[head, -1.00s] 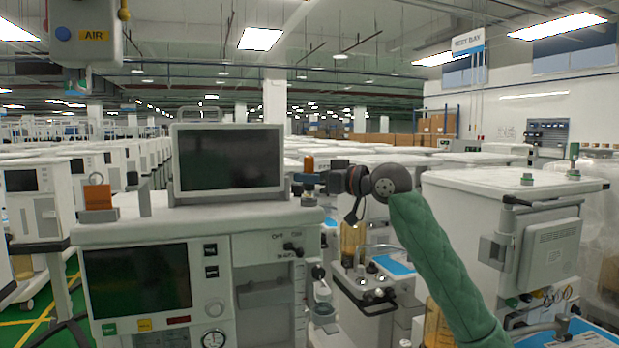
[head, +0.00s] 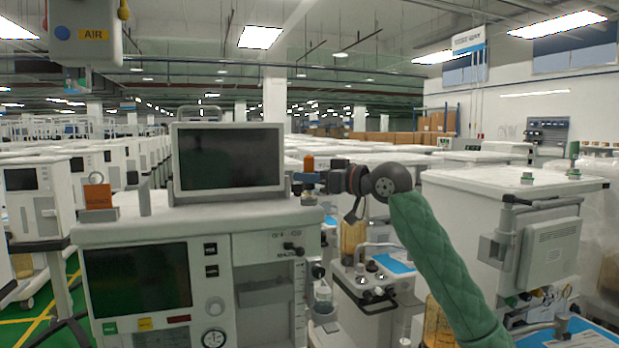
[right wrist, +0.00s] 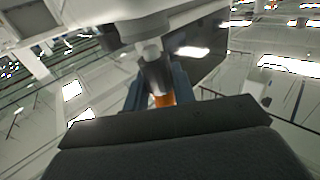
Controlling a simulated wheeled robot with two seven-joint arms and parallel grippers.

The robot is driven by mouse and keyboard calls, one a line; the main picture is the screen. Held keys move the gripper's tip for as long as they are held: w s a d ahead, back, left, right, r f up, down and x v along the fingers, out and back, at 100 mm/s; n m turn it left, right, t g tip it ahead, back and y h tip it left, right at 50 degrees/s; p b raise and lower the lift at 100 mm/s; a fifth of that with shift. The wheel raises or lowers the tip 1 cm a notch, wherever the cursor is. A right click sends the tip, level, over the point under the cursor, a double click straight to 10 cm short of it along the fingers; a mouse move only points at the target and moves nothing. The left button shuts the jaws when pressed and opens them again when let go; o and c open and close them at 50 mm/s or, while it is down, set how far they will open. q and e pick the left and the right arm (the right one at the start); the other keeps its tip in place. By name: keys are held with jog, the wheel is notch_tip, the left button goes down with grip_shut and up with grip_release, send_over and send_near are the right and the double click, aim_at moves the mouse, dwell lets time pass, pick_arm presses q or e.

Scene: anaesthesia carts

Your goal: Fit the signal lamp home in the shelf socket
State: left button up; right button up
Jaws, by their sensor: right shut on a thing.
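The signal lamp shows its orange top (head: 309,163) at the right side of the nearest cart's monitor. My right gripper (head: 308,179) is shut on the lamp below this top, by the cart's right edge. In the right wrist view the orange part (right wrist: 163,101) sits between the blue fingers of my right gripper (right wrist: 158,92). A dark grey cylinder runs on from it toward a pale round piece (right wrist: 149,49) under a white cart part. I cannot tell whether they touch. The shelf socket is not clearly visible. My left gripper is not in view.
The near cart (head: 150,234) carries the monitor (head: 229,158) and an orange block (head: 97,196) on its top. A second cart (head: 505,230) stands at the right, beyond my green-sleeved arm. A grey box labelled AIR (head: 85,34) hangs at the upper left.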

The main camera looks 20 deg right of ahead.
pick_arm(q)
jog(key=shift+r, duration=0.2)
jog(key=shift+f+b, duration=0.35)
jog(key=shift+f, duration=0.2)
pick_arm(e)
jog(key=shift+f, duration=1.05)
jog(key=o, duration=1)
jog(key=shift+o, duration=0.2)
pick_arm(q)
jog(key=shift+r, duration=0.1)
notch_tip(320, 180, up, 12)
jog(key=b, duration=0.3)
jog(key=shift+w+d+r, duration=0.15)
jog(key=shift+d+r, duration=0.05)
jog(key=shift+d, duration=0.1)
pick_arm(e)
jog(key=v, duration=0.7)
jog(key=shift+s+d, duration=0.25)
jog(key=shift+s, duration=0.05)
